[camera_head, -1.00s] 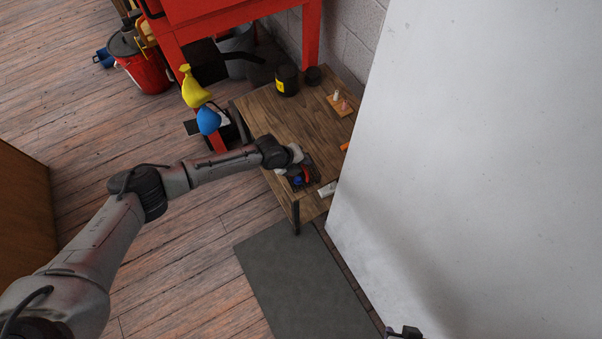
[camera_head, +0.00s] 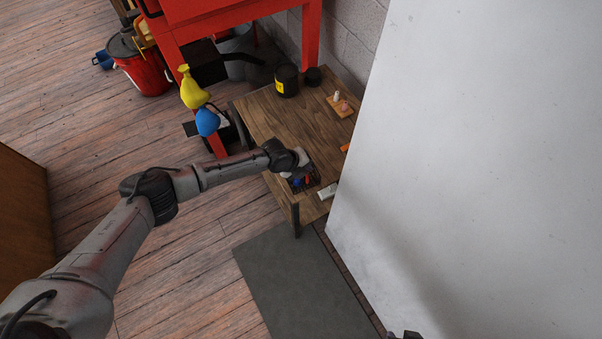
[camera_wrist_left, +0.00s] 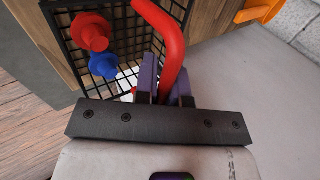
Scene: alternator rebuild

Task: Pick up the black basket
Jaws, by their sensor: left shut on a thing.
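The black basket (camera_head: 311,172) is a dark wire-mesh basket at the near end of the wooden table, partly hidden by my left gripper (camera_head: 298,172) in the head view. In the left wrist view, its mesh (camera_wrist_left: 118,20) fills the upper middle. Whether the basket touches the table is unclear.
A pale box-like item (camera_head: 327,191) lies close to the basket on the wooden table (camera_head: 290,120). An orange thing (camera_head: 345,147) lies by the table's right side. A large pale panel (camera_head: 460,150) stands close on the right. A grey mat (camera_head: 300,280) lies in front.

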